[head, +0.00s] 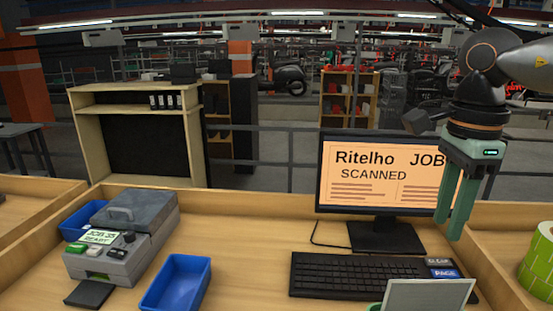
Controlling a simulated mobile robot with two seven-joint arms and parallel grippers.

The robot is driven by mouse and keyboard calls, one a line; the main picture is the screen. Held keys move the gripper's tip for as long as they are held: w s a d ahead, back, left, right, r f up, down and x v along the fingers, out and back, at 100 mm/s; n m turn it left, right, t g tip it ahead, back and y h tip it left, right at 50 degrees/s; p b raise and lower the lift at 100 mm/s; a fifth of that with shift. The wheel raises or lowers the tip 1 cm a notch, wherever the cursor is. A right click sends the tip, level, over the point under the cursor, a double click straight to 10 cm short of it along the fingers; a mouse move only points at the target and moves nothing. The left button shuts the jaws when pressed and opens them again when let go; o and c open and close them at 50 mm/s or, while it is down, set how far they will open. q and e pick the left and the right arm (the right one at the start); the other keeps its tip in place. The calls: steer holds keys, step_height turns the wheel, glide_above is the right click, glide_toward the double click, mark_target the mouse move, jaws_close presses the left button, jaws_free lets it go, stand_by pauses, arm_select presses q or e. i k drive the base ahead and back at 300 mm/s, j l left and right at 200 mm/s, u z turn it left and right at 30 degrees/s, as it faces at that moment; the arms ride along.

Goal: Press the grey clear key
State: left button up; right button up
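The grey clear key (440,261) is at the right end of the black keyboard (335,275), just behind a blue page key (446,273). My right gripper (450,230) points down in front of the monitor's right edge, above the keyboard's right end. Its green fingers stand a little apart with nothing between them. The fingertips are above the clear key in the picture and do not touch it. My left gripper is out of view.
The monitor (345,200) reads "Ritelho JOB SCANNED". A pale panel (428,295) stands in front of the keyboard's right part. A grey label machine (120,250) and blue bins (176,283) are at left. A green roll (539,262) is at far right.

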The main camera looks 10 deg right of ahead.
mark_target(433, 262)
steer(key=k, duration=1)
